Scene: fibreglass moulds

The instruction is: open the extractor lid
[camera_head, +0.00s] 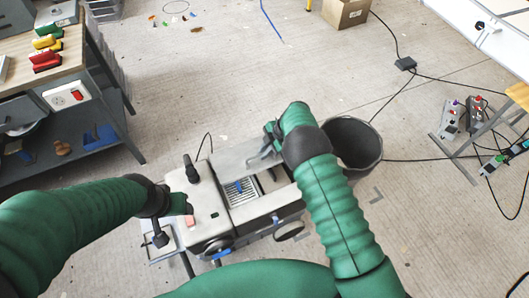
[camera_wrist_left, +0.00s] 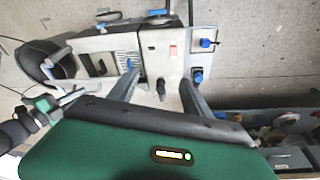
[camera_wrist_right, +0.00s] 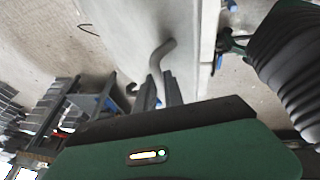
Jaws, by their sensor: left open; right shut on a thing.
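The extractor (camera_head: 205,205) is a pale grey box machine in the middle of the head view, with a ribbed grate (camera_head: 240,192) showing in its opening. Its lid (camera_head: 232,158) is a pale panel at the far side of this opening; it looks raised, but the angle is unclear. My right gripper (camera_wrist_right: 160,78) is shut on the lid's curved grey handle (camera_wrist_right: 160,54); in the head view my arm partly hides this grip. My left gripper (camera_wrist_left: 160,80) is open and empty, over the control side of the extractor (camera_wrist_left: 155,45).
A dark bucket (camera_head: 354,145) stands just right of the extractor. A workbench (camera_head: 60,80) is at upper left, a cardboard box (camera_head: 346,12) at the top. Cables (camera_head: 420,160) run over the floor on the right. The floor behind the extractor is mostly clear.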

